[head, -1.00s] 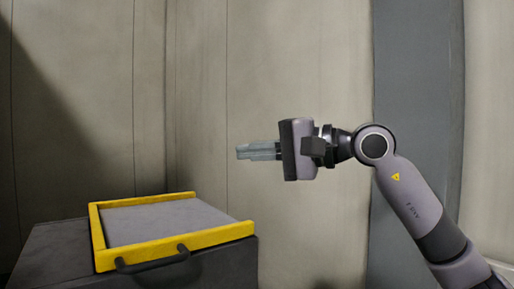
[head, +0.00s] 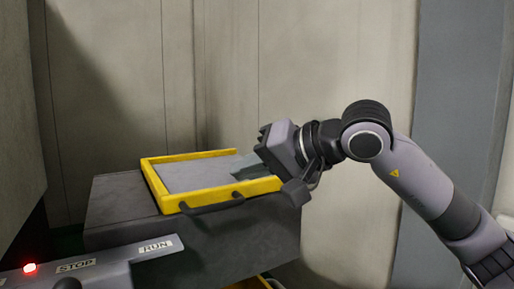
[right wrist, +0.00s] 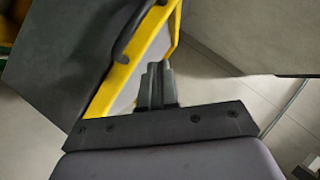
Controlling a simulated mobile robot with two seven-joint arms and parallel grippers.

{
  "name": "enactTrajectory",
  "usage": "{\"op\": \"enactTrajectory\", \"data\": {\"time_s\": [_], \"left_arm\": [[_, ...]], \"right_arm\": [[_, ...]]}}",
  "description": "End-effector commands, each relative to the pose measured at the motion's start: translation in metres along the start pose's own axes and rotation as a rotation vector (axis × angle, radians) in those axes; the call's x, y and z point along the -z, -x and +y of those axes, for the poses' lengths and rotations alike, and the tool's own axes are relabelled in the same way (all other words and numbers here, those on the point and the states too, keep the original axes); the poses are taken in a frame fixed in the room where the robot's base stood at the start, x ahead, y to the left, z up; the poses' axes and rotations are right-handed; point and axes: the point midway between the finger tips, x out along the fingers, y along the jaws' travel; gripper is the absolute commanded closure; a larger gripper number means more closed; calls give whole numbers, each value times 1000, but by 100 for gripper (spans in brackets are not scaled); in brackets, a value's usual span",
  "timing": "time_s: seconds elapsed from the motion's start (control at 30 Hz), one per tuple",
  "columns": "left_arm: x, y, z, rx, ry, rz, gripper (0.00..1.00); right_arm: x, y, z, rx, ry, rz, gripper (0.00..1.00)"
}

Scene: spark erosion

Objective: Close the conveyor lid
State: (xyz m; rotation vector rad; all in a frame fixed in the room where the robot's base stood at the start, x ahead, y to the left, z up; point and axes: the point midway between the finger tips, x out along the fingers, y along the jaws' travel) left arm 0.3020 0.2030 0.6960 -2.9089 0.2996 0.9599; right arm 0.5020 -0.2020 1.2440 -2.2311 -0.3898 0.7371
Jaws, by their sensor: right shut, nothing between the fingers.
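The conveyor lid (head: 190,178) is a grey panel with a yellow rim, lying roughly level on top of a dark grey box (head: 120,205). A dark bar handle (head: 212,206) is on its front edge. My right gripper (head: 248,167) is shut and empty, with its fingers over the lid's right end, pointing left and down. I cannot tell whether they touch it. In the right wrist view the shut fingers (right wrist: 155,86) overlap the grey panel beside the yellow rim (right wrist: 122,75). My left gripper is not in view.
A control panel (head: 100,263) with STOP and RUN labels and a lit red lamp stands at the front left. A grey housing (head: 15,120) fills the left edge. Pale wall panels (head: 330,70) stand behind. Something yellow (head: 250,283) shows low under the box.

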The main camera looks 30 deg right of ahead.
Motion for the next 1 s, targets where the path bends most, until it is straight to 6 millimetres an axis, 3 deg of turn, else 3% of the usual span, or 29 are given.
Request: {"op": "enactTrajectory", "data": {"time_s": [0.17, 0.43, 1.0], "left_arm": [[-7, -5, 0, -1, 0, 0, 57], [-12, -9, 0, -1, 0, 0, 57], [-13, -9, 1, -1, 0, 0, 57]], "right_arm": [[-16, -11, 9, -114, 172, 1, 100], [-28, -19, 18, -108, 160, 1, 100], [-32, -22, 21, -109, 158, -4, 100]]}}
